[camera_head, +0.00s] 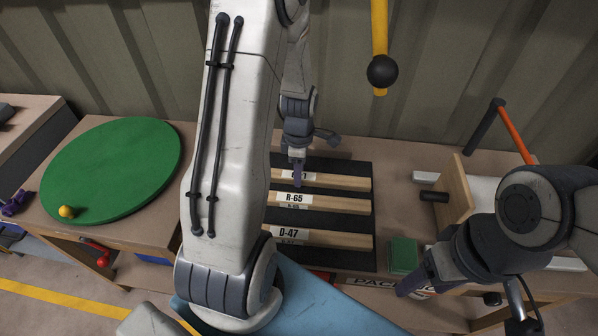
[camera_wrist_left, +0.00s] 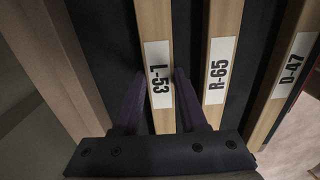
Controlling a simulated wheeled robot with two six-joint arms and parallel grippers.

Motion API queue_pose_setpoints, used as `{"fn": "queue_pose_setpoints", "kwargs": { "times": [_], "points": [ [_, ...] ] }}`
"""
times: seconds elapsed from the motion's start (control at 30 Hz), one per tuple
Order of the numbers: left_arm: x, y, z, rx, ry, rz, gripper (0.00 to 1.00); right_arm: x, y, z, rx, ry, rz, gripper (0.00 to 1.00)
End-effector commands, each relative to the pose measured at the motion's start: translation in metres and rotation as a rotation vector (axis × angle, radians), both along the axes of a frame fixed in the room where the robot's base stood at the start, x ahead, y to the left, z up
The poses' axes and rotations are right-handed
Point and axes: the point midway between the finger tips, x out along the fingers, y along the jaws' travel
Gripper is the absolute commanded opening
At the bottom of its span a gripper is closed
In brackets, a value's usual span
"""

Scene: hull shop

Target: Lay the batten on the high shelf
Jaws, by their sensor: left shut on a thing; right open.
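Three pale wooden battens lie side by side on a black mat (camera_head: 365,165). The rearmost is batten L-53 (camera_head: 345,183), then batten R-65 (camera_head: 345,204) and batten D-47 (camera_head: 345,240). My left gripper (camera_head: 298,180) is at batten L-53, its label partly covered. In the left wrist view, the gripper's dark purple fingers (camera_wrist_left: 158,100) stand on both sides of batten L-53 (camera_wrist_left: 155,25), shut on it beside its label. Batten R-65 (camera_wrist_left: 226,20) is close beside the right finger. My right gripper (camera_head: 415,284) is open near the bench front. I cannot make out a high shelf.
A round green board (camera_head: 115,165) with a yellow ball (camera_head: 66,211) is at left. A green block (camera_head: 403,255) is right of the mat. An upright wooden panel (camera_head: 457,185) and an orange-handled tool (camera_head: 515,135) are further right. A yellow bar with a black knob (camera_head: 382,71) hangs above.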

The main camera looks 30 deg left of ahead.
Motion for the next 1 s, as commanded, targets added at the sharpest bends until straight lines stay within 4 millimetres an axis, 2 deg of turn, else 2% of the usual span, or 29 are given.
{"fn": "queue_pose_setpoints", "kwargs": {
  "times": [0.17,0.2,0.27,0.3,0.67,0.77,1.0],
  "points": [
    [0.0,0.0,-0.003,0.0,0.0,0.0,0.0,0.0,0.0,-0.002,0.0,0.0,0.0,0.65],
    [0.0,0.0,-0.004,0.0,0.0,0.0,0.46,0.0,0.0,-0.002,0.0,0.0,0.0,0.65],
    [0.0,0.0,-0.003,0.0,0.0,0.0,0.69,0.0,0.0,-0.001,0.0,0.0,0.0,0.65],
    [0.0,0.0,-0.003,0.0,0.0,0.0,0.72,0.0,0.0,-0.002,0.0,0.0,0.0,0.65],
    [0.0,0.0,0.003,0.0,-0.001,0.0,0.72,0.0,0.0,0.002,0.0,0.0,0.0,0.65],
    [0.001,0.0,0.015,0.001,-0.005,0.0,0.72,0.0,0.0,0.004,0.0,0.0,0.0,0.65],
    [0.001,0.0,0.068,0.002,-0.007,0.0,0.72,0.0,0.0,0.014,0.0,0.0,0.0,0.65]
  ]
}}
